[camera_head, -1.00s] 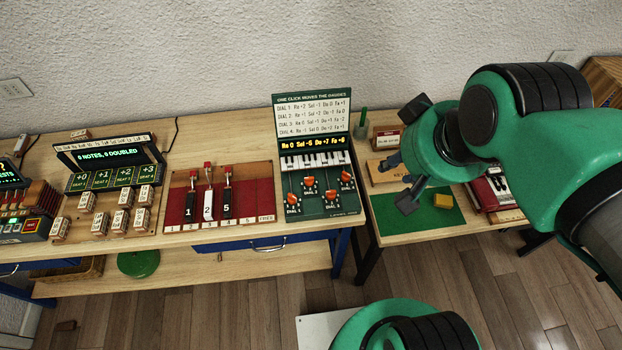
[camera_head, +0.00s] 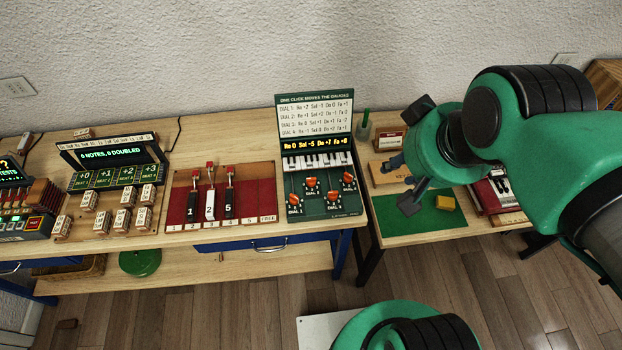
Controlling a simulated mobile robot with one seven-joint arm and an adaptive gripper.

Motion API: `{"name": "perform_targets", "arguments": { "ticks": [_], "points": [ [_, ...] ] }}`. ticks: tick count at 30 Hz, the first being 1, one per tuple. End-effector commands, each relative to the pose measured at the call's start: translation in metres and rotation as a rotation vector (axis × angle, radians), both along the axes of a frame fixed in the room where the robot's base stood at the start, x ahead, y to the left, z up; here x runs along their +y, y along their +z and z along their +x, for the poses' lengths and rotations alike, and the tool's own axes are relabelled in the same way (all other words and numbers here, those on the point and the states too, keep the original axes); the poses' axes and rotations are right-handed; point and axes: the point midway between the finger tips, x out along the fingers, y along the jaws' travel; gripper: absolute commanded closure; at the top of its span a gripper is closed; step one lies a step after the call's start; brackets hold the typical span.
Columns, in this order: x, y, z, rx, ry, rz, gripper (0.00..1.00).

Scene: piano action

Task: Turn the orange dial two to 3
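The dial panel (camera_head: 345,212) is a dark green board on the wooden bench, with several orange dials. The lower-left dial (camera_head: 294,199) is labelled Dial 1. The upper-left orange dial (camera_head: 310,182) looks like dial two, but its label and scale are too small to read surely. A lit display (camera_head: 318,144) reads about "Re 0 Sol -5 Do +7 Fa +8". My gripper (camera_head: 402,182) is to the right of the panel, apart from it, above the side table. Its two dark fingers are spread with nothing between them.
A rule card (camera_head: 315,114) stands upright behind the dials. Left of the panel is a red board (camera_head: 252,195) with several levers. A small sign (camera_head: 389,140) stands behind my gripper.

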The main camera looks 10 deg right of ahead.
Motion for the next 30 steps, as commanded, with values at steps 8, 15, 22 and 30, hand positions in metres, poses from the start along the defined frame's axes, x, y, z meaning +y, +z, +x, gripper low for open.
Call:
{"name": "perform_targets", "arguments": {
  "ticks": [8, 15, 22, 30],
  "points": [
    [0.005, -0.003, 0.019, 0.032, -0.074, 0.046, 0.68],
    [0.017, -0.014, 0.064, 0.105, -0.268, 0.146, 0.68],
    [0.035, -0.038, 0.116, 0.187, -0.509, 0.241, 0.68],
    [0.060, -0.084, 0.173, 0.273, -0.803, 0.322, 0.68]
  ]
}}
